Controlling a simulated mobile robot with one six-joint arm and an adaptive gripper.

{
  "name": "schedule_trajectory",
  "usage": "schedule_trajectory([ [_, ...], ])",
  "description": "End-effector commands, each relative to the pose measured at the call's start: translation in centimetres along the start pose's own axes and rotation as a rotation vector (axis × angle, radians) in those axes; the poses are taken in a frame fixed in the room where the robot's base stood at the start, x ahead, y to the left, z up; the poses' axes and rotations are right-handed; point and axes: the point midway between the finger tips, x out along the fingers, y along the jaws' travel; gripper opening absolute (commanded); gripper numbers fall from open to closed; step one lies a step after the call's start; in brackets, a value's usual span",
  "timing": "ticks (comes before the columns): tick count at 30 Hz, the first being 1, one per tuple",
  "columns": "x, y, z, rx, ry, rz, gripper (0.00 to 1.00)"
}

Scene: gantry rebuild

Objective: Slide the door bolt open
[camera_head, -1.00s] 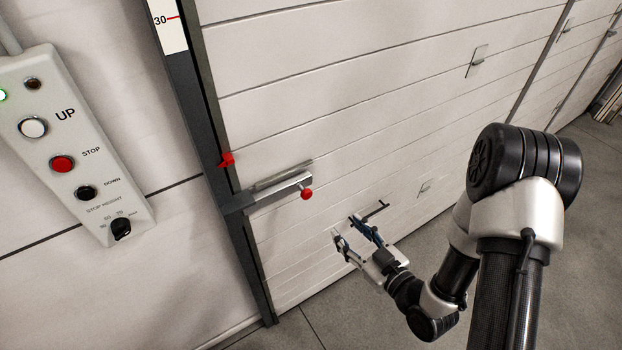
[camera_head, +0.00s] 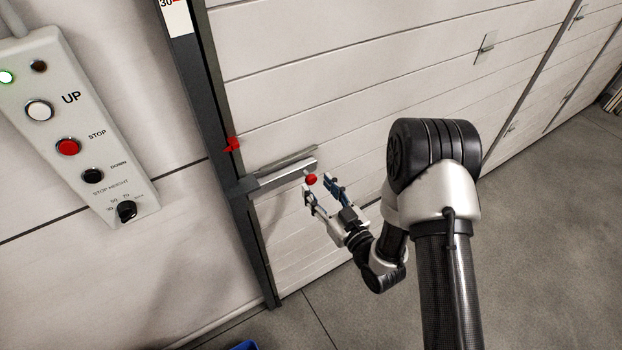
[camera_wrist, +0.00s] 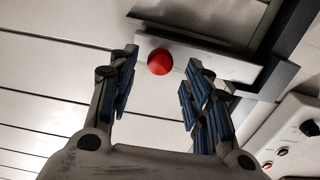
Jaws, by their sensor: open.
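The door bolt (camera_head: 283,179) is a metal bar on the pale panelled door, reaching from the dark post to the right. Its red ball knob (camera_head: 311,179) is at the bar's right part. In the wrist view the knob (camera_wrist: 160,62) shows ahead of and between my fingers, nearer the left one, in front of the bolt's bar (camera_wrist: 215,64). My gripper (camera_head: 321,188) is open and empty, with a finger on each side of the knob in the picture. I cannot tell whether the knob lies within the finger depth; no contact shows.
A dark post (camera_head: 217,110) with a red pointer (camera_head: 232,144) stands left of the door. A control box (camera_head: 75,120) with buttons hangs on the left wall. A blue object (camera_head: 243,346) shows at the bottom edge.

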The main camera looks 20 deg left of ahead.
Motion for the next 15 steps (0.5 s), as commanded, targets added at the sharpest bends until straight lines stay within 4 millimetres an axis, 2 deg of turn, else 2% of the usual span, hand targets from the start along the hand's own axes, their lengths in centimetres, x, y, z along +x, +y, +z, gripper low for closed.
schedule_trajectory([
  [1, 1.1, -0.1, 0.0, -0.003, 0.004, -0.002, 0.45],
  [6, 3.5, 0.0, 0.0, -0.002, 0.002, -0.001, 0.45],
  [15, 4.7, 0.0, 0.0, 0.0, 0.0, 0.001, 0.45],
])
